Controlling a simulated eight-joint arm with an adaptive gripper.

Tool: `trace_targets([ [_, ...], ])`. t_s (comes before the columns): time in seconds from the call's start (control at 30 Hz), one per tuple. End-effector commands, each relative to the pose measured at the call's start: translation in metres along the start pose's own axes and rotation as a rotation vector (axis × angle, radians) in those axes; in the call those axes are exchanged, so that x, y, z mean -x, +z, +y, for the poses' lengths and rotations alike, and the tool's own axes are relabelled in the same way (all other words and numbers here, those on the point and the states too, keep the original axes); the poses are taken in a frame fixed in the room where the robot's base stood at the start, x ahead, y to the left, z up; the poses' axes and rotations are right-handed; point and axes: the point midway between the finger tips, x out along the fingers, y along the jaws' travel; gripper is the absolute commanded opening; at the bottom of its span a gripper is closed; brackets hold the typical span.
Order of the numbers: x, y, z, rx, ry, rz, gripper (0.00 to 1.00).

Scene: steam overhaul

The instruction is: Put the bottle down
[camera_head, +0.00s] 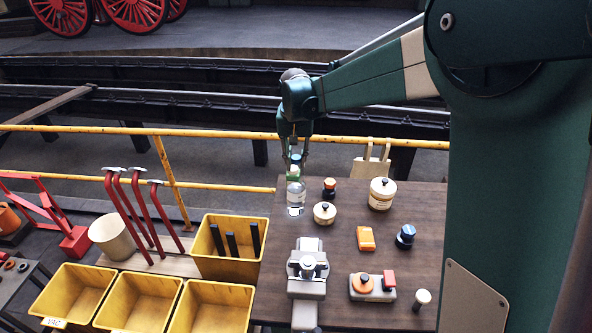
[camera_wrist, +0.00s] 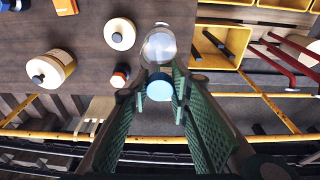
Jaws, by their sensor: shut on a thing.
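The bottle (camera_head: 296,192) is clear with a pale label and hangs upright below my gripper (camera_head: 297,158) in the head view, near the table's left far edge. In the wrist view the clear bottle (camera_wrist: 160,46) shows from its light blue cap end. My gripper (camera_wrist: 161,85) is shut on the bottle near its cap, with a green finger on each side. Whether the bottle's base touches the table (camera_head: 335,225) is not clear.
Close right of the bottle are a small black-and-red knob (camera_head: 329,187) and a cream lidded jar (camera_head: 324,213). A larger jar (camera_head: 382,194) stands farther right. A grey vise (camera_head: 308,268) is nearer. Yellow bins (camera_head: 228,248) lie left, and a yellow rail (camera_head: 200,132) runs behind.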

Motion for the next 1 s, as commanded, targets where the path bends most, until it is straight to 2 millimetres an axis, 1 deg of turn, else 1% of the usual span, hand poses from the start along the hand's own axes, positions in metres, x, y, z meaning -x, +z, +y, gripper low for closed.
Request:
trace_targets([
  [0.33,-0.002,0.0,0.0,0.0,0.0,0.0,0.0],
  [0.47,-0.012,0.002,0.0,0.0,0.0,0.0,0.0],
  [0.7,-0.037,0.005,0.0,0.0,0.0,0.0,0.0],
  [0.8,-0.04,0.006,0.0,0.0,0.0,0.0,0.0],
  [1.0,-0.041,0.006,0.0,0.0,0.0,0.0,0.0],
])
